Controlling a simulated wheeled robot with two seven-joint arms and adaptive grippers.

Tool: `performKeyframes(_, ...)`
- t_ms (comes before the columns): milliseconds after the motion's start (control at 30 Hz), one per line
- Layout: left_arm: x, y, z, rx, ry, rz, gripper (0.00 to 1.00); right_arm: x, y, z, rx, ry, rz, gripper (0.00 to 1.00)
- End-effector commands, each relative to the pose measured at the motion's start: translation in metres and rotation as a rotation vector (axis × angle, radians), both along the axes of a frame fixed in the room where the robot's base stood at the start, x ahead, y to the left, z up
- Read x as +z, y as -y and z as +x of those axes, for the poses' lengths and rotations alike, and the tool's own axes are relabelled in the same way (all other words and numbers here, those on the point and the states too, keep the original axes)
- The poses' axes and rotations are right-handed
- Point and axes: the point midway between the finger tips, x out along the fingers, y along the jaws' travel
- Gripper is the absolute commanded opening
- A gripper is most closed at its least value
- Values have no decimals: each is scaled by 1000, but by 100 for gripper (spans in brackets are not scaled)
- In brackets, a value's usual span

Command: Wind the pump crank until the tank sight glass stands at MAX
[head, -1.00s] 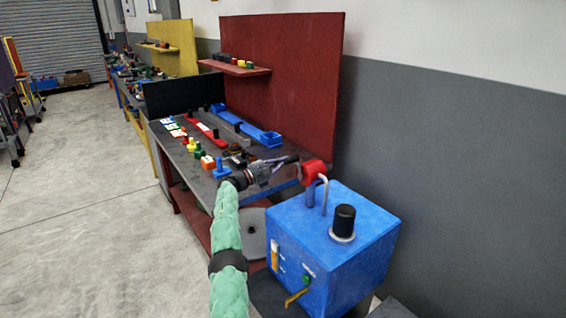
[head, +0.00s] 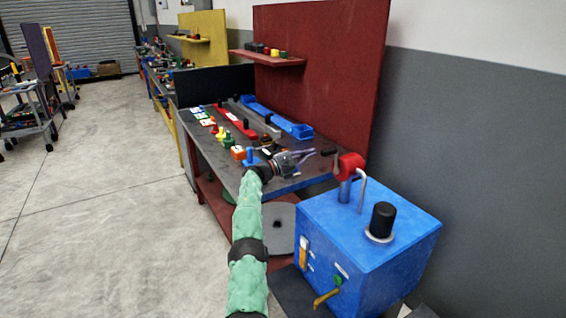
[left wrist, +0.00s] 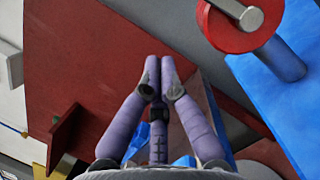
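The blue pump tank (head: 335,236) stands at the lower right. On its top, a post carries a red crank hub (head: 350,165); a short dark piece (head: 329,153), apparently the crank handle, juts out left of it. The sight glass (head: 303,253) is a narrow strip on the tank's front face, orange below and pale above; its marks are too small to read. My left gripper (head: 314,153) is left of the hub, its fingers close together and empty, apart from the hub. In the left wrist view the hub (left wrist: 222,32) is right of the fingertips. My right gripper is out of view.
A dark workbench (head: 222,172) with several coloured parts and a red back panel (head: 320,75) lies behind my left arm. The tank bears a black cap (head: 382,220), a bent grey pipe (head: 363,190), a green button (head: 339,281) and a yellow tap (head: 326,298). Open floor lies left.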

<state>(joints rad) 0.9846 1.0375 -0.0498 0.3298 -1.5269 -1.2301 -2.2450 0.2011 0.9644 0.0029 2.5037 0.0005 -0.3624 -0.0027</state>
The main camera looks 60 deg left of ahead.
Motion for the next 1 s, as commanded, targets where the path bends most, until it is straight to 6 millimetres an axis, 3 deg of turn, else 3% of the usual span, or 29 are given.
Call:
performKeyframes(167, 1, -3, -15, 0, 4, 4, 0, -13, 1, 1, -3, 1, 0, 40)
performKeyframes(600, -2, -24, -77, -1, 2, 2, 0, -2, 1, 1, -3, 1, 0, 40)
performKeyframes(1000, -4, -26, -86, -2, 3, 3, 0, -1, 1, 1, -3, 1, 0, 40)
